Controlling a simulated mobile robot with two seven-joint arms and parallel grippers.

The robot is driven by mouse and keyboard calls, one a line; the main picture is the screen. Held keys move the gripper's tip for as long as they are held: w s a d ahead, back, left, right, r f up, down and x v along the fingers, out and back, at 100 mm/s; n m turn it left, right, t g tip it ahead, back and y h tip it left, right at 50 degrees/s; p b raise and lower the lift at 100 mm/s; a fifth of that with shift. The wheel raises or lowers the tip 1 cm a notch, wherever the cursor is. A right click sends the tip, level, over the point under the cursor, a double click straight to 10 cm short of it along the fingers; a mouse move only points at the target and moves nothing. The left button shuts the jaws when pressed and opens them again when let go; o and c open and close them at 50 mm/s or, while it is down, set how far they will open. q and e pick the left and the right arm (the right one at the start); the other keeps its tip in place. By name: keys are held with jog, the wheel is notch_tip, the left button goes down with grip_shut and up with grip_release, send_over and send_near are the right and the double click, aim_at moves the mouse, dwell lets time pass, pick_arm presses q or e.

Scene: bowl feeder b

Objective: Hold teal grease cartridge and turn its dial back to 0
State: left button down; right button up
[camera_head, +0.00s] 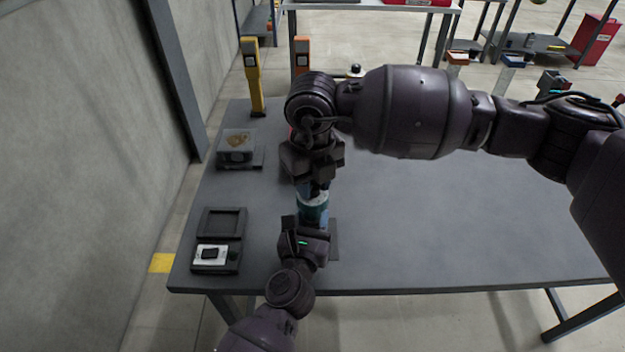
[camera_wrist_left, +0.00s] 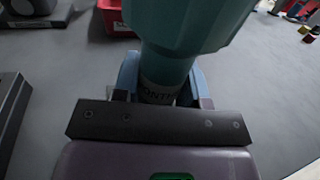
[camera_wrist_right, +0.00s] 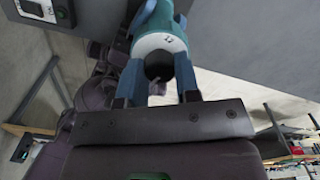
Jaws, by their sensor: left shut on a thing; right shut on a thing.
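The teal grease cartridge (camera_head: 314,212) stands upright near the front edge of the table. My left gripper (camera_head: 309,228) is shut on its lower body from the front; in the left wrist view the teal body (camera_wrist_left: 190,25) rises between the fingers, with part of a printed label showing. My right gripper (camera_head: 315,185) comes down from above and is shut at the cartridge's top. In the right wrist view the fingers (camera_wrist_right: 159,85) flank the pale end with a dark round part, the cartridge (camera_wrist_right: 160,40) behind it. The dial's reading cannot be made out.
On the grey table (camera_head: 440,230), an open dark case (camera_head: 220,240) with a white-faced device lies at the left front. A grey box (camera_head: 237,147) sits behind it, and a yellow post (camera_head: 254,80) stands at the back left.

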aim_at(313, 184)
jog(key=shift+m, duration=0.6)
jog(key=o, duration=0.9)
jog(key=shift+o, duration=0.2)
jog(key=shift+r, duration=0.1)
notch_tip(313, 184, up, 12)
pick_arm(q)
jog(key=c, duration=0.6)
grip_release()
